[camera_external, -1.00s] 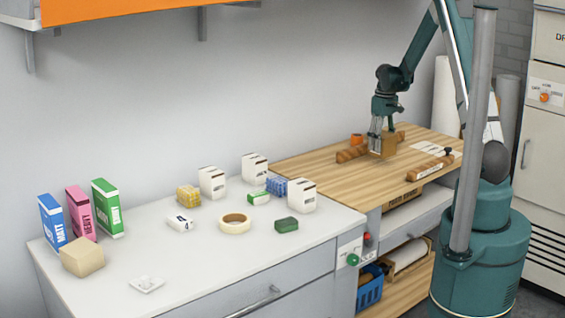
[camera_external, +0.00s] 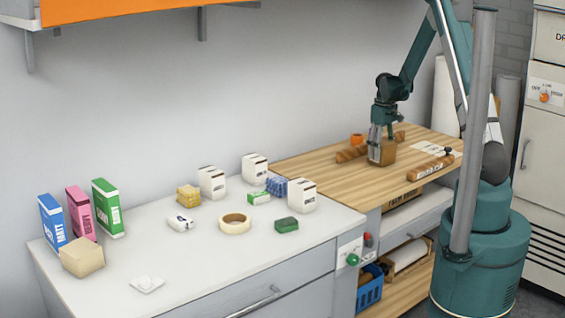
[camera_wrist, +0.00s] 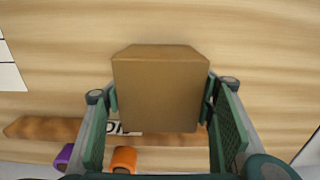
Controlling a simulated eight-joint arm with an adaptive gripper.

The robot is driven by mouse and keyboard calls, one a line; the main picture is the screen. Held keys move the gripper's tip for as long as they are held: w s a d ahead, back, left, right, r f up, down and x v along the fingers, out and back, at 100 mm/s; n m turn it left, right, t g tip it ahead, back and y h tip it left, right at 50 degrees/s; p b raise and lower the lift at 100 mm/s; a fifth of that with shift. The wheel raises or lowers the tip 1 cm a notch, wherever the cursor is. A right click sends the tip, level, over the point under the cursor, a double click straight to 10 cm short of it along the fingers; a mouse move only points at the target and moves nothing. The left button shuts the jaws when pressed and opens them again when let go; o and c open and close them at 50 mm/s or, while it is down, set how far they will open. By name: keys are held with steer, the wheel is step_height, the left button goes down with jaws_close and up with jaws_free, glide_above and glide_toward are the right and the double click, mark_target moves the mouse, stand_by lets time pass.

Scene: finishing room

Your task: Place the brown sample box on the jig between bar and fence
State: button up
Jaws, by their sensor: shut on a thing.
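The brown sample box (camera_external: 384,154) is in my gripper (camera_external: 381,137), over the wooden worktop. In the wrist view the box (camera_wrist: 160,92) sits between the two green fingers of my gripper (camera_wrist: 160,105), which are closed on its sides. Whether its underside touches the worktop I cannot tell. A long brown bar (camera_external: 350,155) lies just behind the box; in the wrist view it (camera_wrist: 40,128) passes partly hidden below the box, with a lettered label (camera_wrist: 125,128). A second brown bar with lettering (camera_external: 428,169) lies near the front edge, right of the box.
An orange roll (camera_external: 357,139) stands behind the rear bar; a purple roll (camera_wrist: 63,157) shows beside it in the wrist view. A white marked sheet (camera_external: 428,147) lies on the worktop right of the box. The white counter (camera_external: 190,268) at left carries cartons, tape and small packs.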

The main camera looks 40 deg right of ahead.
steer(key=shift+f, duration=0.2)
steer(key=o, duration=0.9)
steer(key=shift+r, duration=0.15)
step_height(320, 180, up, 12)
steer(key=shift+r+p, duration=0.1)
steer(key=shift+p, duration=0.4)
stand_by(0.3)
